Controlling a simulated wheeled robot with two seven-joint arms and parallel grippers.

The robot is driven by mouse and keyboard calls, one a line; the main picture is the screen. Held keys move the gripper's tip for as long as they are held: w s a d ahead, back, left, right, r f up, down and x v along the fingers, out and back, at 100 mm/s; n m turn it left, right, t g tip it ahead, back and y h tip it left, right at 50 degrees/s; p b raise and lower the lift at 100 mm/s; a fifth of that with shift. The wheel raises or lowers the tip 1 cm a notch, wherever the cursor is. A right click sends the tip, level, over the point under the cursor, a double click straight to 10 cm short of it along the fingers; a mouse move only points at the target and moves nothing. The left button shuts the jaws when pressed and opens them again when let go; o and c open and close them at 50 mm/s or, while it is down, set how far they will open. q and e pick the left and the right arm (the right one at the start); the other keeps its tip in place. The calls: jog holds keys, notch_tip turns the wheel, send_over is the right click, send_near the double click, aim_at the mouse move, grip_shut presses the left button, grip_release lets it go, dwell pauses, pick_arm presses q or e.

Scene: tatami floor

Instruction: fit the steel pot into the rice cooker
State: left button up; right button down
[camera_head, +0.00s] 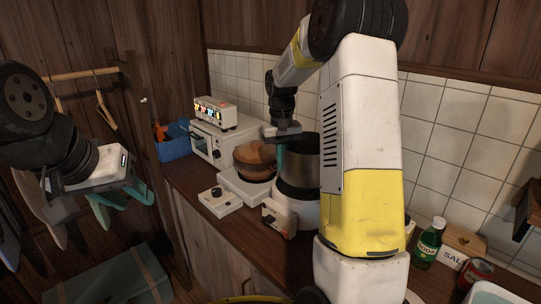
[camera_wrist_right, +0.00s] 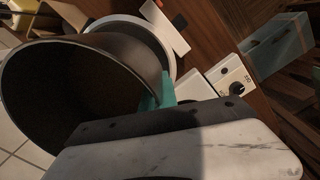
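The steel pot (camera_head: 301,162) is upright at the rice cooker (camera_head: 292,212), a white body with a front panel. My right gripper (camera_head: 281,143) is at the pot's near left rim, with a teal finger against its outer wall. In the right wrist view, the pot's dark open mouth (camera_wrist_right: 60,95) fills the left side, and my right gripper (camera_wrist_right: 163,90) appears shut on its rim. The cooker's white ring (camera_wrist_right: 170,50) shows behind the pot. How deep the pot sits is hidden. My left gripper (camera_head: 122,203) is open and empty, away at the left.
A brown clay pot (camera_head: 254,158) on a white stove stands left of the cooker. A white toaster oven (camera_head: 222,142) and blue bin (camera_head: 174,142) are further back. A green bottle (camera_head: 428,243) and red can (camera_head: 474,276) stand right. The tiled wall is close behind.

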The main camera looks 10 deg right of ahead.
aim_at(282, 177)
jog(key=shift+f, duration=1.6)
jog(key=shift+f, duration=1.55)
jog(key=c, duration=1.6)
grip_release()
jog(key=shift+s, duration=0.1)
jog(key=shift+s+a+f, duration=0.1)
jog(key=shift+a+f, duration=0.1)
notch_tip(282, 177, up, 8)
jog(key=shift+d+f, duration=0.1)
jog(key=shift+f, duration=0.1)
jog(key=shift+r, duration=0.3)
